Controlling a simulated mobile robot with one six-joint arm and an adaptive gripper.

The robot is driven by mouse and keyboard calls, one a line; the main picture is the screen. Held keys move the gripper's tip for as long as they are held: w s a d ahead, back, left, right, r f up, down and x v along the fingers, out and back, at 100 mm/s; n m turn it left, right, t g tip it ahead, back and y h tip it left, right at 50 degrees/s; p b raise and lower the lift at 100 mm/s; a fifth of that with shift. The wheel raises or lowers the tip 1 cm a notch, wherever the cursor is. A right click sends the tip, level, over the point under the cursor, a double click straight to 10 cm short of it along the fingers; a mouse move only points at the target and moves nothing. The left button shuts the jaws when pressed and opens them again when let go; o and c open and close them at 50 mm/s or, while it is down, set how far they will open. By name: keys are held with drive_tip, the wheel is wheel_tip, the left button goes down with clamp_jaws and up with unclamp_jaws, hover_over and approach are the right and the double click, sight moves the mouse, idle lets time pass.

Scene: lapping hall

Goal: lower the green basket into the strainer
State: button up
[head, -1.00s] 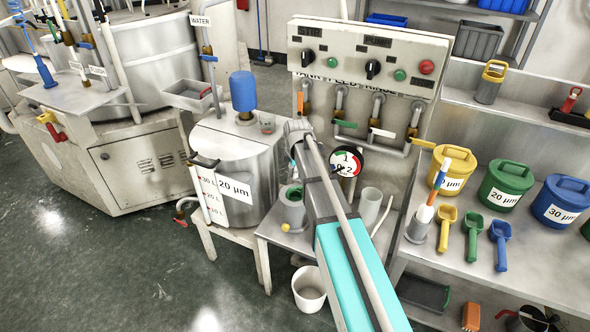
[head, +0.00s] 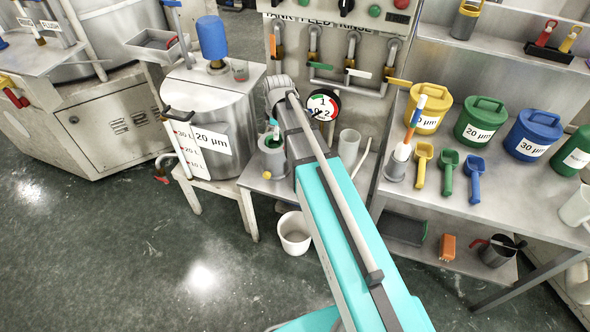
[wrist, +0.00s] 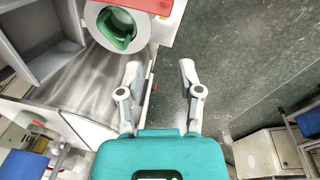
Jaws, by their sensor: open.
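The green basket (head: 274,142) shows as a small green ring in the top of a grey cylindrical strainer (head: 272,161) on the low bench, left of my arm. In the wrist view the basket (wrist: 117,30) has a green handle and sits inside the strainer's round rim (wrist: 92,12), at upper left. I cannot tell how deep it sits. My gripper (wrist: 161,69) is open and empty, its fingers apart. In the wrist view it is right of and below the strainer, apart from the basket, at the bench edge over the floor. My arm hides most of the gripper in the head view.
A pressure gauge (head: 322,105) stands close behind the strainer, with a grey cup (head: 348,146) to the right. A tank marked 20 µm (head: 212,140) is at left. A white bucket (head: 294,233) stands on the floor below. Coloured pots and scoops fill the right bench (head: 400,190).

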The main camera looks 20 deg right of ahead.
drive_tip(key=s+d+m+g, duration=0.1)
drive_tip(key=s+m, duration=1.3)
drive_tip(key=s, duration=0.4)
drive_tip(key=shift+s+g, duration=0.3)
drive_tip(key=shift+r+p, duration=0.65)
drive_tip(key=shift+p, duration=0.05)
